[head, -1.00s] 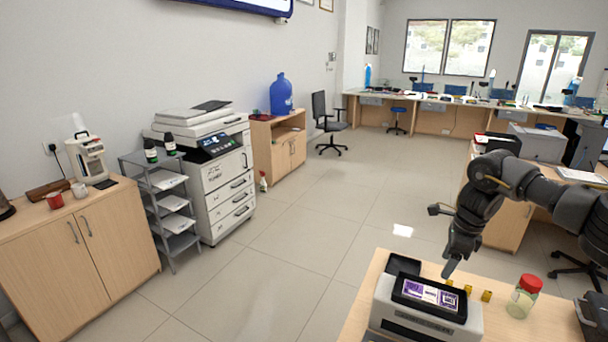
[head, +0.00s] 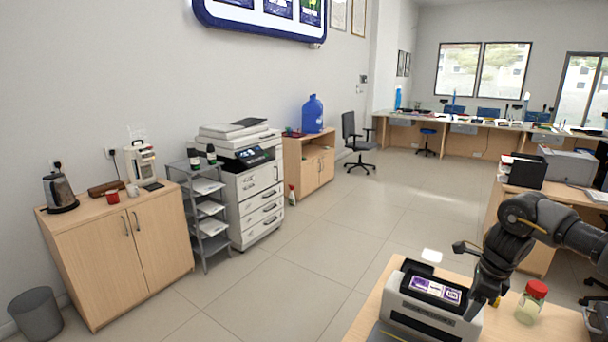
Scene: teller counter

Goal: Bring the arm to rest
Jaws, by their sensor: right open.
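My right arm comes in from the right edge. My right gripper (head: 474,309) points down at the right side of the grey-white counting machine (head: 432,318), partly in front of it. The gap between its fingers is hard to make out, but nothing shows held in it. Purple-and-white notes (head: 436,290) lie on top of the machine. A glass jar with a red lid (head: 531,301) stands to the right of the gripper. My left gripper is not in view.
The wooden counter (head: 375,305) holds the machine and jar. A desk with a printer (head: 568,171) is behind my arm. Cabinets (head: 125,245), a copier (head: 250,180) and a shelf rack (head: 207,225) line the left wall. The middle floor (head: 330,240) is clear.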

